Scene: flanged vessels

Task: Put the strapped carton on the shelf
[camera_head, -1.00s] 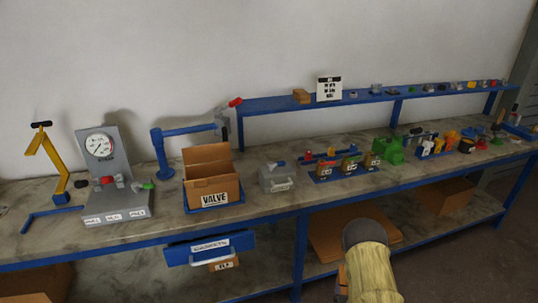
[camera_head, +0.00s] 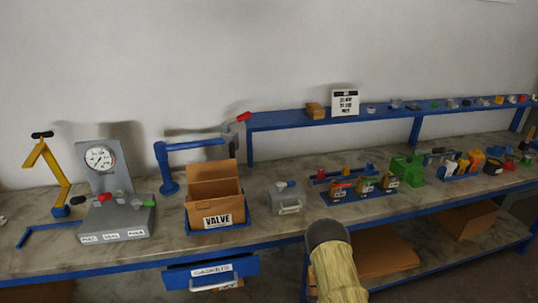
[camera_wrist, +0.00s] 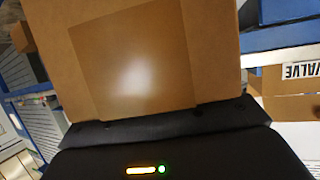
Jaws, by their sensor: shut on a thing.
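A plain brown carton (camera_wrist: 125,60) fills the upper middle of the wrist view, with a darker square patch on its near face. My gripper (camera_wrist: 160,122) is shut on it; the black gripper body lies along the bottom of that view. I cannot make out a strap on the carton there. In the head view my arm rises at the bottom centre, and the gripper and held carton cannot be made out. The blue raised shelf (camera_head: 385,117) runs along the back of the bench, with a small brown box, a white card and several small parts on it.
The bench (camera_head: 265,240) holds a gauge stand (camera_head: 105,190), a VALVE carton (camera_head: 214,195), a grey case (camera_head: 287,198) and several parts at right. A blue drawer (camera_head: 210,272) sticks out in front. Flat cardboard (camera_head: 385,255) and a box (camera_head: 465,220) lie on the lower shelf.

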